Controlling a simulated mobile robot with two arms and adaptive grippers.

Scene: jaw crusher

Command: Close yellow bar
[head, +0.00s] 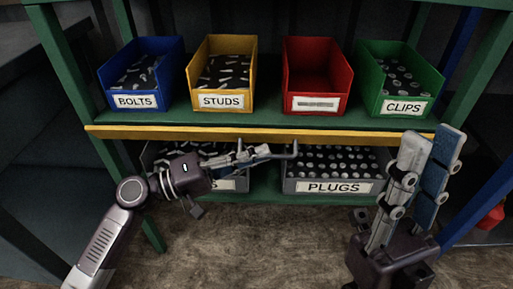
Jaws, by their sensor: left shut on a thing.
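The yellow bar (200,132) runs level across the front of the green shelf unit, just below the upper shelf with the small bins. My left gripper (278,152) reaches in from the left, just below the middle of the bar. It is shut on a thin grey hooked piece (294,150) beneath the bar; I cannot tell whether this piece is joined to the bar. My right gripper (434,141) points up at the right, in front of the bar's right end. Its two fingers stand apart with nothing between them.
Blue BOLTS (135,101), yellow STUDS (222,101), red (315,103) and green CLIPS bins (403,107) stand on the upper shelf. Below are a grey PLUGS bin (338,187) and another grey bin, partly hidden by my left arm. Floor in front is clear.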

